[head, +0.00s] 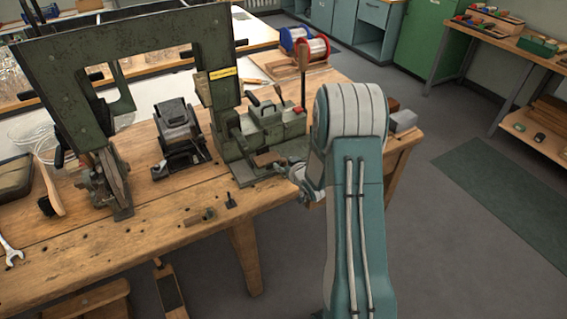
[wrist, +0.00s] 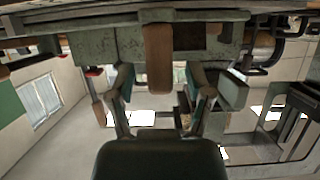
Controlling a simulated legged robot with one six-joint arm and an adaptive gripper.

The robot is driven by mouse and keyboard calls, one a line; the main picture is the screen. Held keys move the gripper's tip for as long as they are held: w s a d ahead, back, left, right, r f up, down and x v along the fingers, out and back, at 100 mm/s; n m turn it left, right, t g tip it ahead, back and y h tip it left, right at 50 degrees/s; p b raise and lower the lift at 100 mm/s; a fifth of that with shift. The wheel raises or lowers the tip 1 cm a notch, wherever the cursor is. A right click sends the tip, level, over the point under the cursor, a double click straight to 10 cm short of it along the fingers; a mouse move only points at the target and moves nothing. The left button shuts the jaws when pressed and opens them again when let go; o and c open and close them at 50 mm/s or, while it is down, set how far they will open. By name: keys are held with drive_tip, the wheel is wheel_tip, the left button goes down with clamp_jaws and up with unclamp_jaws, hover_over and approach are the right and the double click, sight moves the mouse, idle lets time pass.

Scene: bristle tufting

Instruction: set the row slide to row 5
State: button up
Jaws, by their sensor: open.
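The green metal tufting machine (head: 265,125) stands on the wooden bench, with a low carriage-like part at its front right. I cannot tell for sure which part is the row slide, and no row numbers are readable. A brown wooden piece (head: 268,158) sits at the machine's front edge. My gripper (head: 292,170) is just right of it. In the wrist view my gripper (wrist: 158,78) is open, its two fingers apart. A brown wooden piece (wrist: 158,55) in front of a grey-green metal part (wrist: 125,42) shows between them; contact cannot be told.
A tall green frame (head: 60,80) and a dark clamp-like device (head: 180,135) stand to the left on the bench (head: 110,255). An upright wooden-handled lever (head: 303,60) rises behind my gripper. Wire spools (head: 312,47) are at the back.

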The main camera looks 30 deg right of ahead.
drive_tip(key=shift+w+f, duration=0.15)
drive_tip(key=shift+w, duration=0.3)
clamp_jaws()
drive_tip(key=a, duration=1.2)
drive_tip(key=shift+s+a, duration=0.2)
drive_tip(key=shift+s, duration=0.05)
drive_tip(key=shift+d, duration=0.1)
drive_tip(key=shift+c, duration=0.6)
unclamp_jaws()
drive_tip(key=shift+o, duration=0.6)
drive_tip(key=shift+a, duration=0.3)
